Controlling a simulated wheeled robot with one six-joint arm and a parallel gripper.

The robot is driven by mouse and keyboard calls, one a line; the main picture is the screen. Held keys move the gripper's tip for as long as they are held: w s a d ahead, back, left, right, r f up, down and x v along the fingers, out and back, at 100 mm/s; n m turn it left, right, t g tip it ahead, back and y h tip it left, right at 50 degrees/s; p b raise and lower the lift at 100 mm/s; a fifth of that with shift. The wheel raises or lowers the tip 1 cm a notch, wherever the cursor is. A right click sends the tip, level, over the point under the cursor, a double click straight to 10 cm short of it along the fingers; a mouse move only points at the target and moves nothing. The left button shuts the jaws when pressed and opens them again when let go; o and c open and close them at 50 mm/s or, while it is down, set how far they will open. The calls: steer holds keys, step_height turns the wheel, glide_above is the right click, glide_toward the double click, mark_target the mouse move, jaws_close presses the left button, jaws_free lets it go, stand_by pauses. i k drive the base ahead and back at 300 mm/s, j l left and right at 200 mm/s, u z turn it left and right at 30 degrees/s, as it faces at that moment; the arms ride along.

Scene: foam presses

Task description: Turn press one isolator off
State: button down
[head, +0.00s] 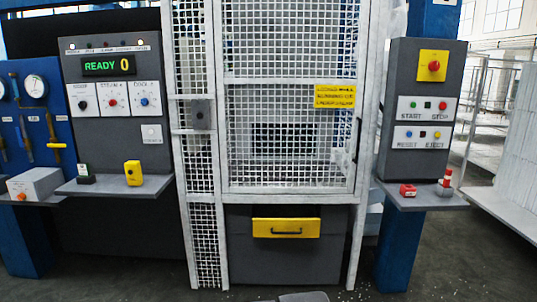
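No part marked as an isolator can be made out for certain. The left control panel (112,100) has a display (108,65) reading "READY 0". Below it are three dial knobs: black (83,103), red (112,102) and blue (143,101). A small white plate with a switch (152,134) sits lower on that panel. The right control panel (400,75) has a yellow plate with a round red button (433,66) above START, STOP, RESET and EJECT buttons. My gripper is not recognisable in this view.
A caged press door (290,188) fills the middle, with a yellow-fronted drawer (262,228) below. The left shelf (105,188) holds a yellow block (133,173); the right shelf (425,202) holds small red items (407,190). A blue gauge panel (48,75) stands far left. Foreground floor looks mostly clear.

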mark_target(434, 65)
steer(key=z, duration=1.15)
